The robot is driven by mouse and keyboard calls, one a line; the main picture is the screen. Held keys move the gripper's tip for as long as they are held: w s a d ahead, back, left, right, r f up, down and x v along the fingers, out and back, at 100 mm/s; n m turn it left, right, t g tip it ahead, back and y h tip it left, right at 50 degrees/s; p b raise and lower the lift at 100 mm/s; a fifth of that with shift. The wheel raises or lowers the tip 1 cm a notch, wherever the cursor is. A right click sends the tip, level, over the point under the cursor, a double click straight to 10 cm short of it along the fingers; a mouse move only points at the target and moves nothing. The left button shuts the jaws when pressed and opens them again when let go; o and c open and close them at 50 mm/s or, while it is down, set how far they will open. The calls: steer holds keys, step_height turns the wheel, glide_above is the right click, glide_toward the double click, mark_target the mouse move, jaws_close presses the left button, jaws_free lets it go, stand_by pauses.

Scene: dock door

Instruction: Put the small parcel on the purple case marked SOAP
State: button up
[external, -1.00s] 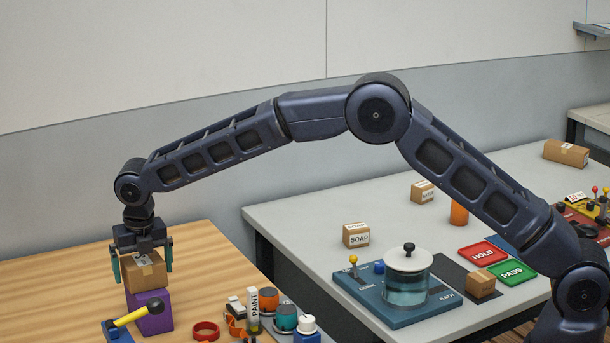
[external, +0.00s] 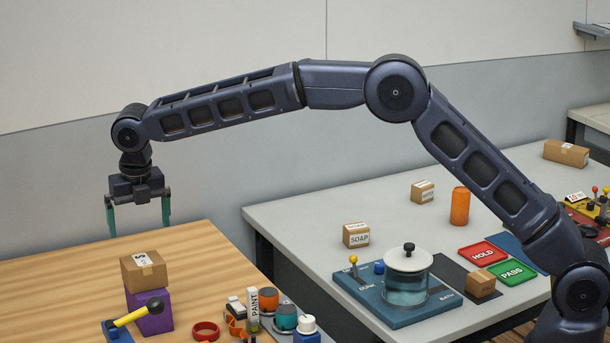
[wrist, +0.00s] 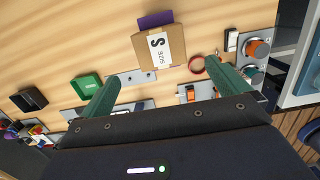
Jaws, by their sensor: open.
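The small parcel (external: 144,273) is a brown cardboard box with a white label. It rests on top of the purple case (external: 152,314), slightly turned against it; the marking on the case is not visible. In the wrist view the parcel (wrist: 160,46) shows a label reading SIZE S, with a strip of the purple case (wrist: 155,19) beyond it. My gripper (external: 139,217) is above the parcel, clear of it, with its teal fingers spread and nothing between them. The fingers also show in the wrist view (wrist: 163,85).
A yellow-handled lever (external: 137,313) stands close in front of the purple case. A red ring (external: 205,331), a paint tube (external: 254,309) and several jars lie to the right. The wooden table (external: 60,283) is clear on the left. A SOAP box (external: 356,235) stands on the grey table.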

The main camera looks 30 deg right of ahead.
steer(key=w+d+r+m, duration=0.1)
steer(key=d+r+m, duration=0.2)
steer(key=d+r, duration=0.3)
steer(key=d+r+m, duration=0.3)
steer(key=d, duration=0.6)
steer(key=w+d+r+m, duration=0.1)
steer(key=d+r+m, duration=0.1)
steer(key=d+r, duration=0.4)
steer(key=s+d+r+m+t, duration=0.15)
steer(key=s+d+m, duration=0.25)
steer(key=d, duration=0.6)
steer(key=s+d+r+m, duration=0.2)
steer(key=s+d+m, duration=0.15)
steer(key=d, duration=0.65)
steer(key=s+d+r+m, duration=0.2)
steer(key=s+d+m, duration=0.25)
steer(key=d, duration=0.65)
steer(key=s+d+f+m+t, duration=0.1)
steer(key=s+d+f+m, duration=0.3)
steer(key=s+d+m, duration=0.4)
steer(key=s+d+f+m, duration=0.5)
steer(key=s+d+m, duration=0.3)
steer(key=s, duration=0.8)
steer(key=d, duration=0.3)
steer(key=shift+f+t, duration=0.15)
steer(key=shift+t, duration=0.2)
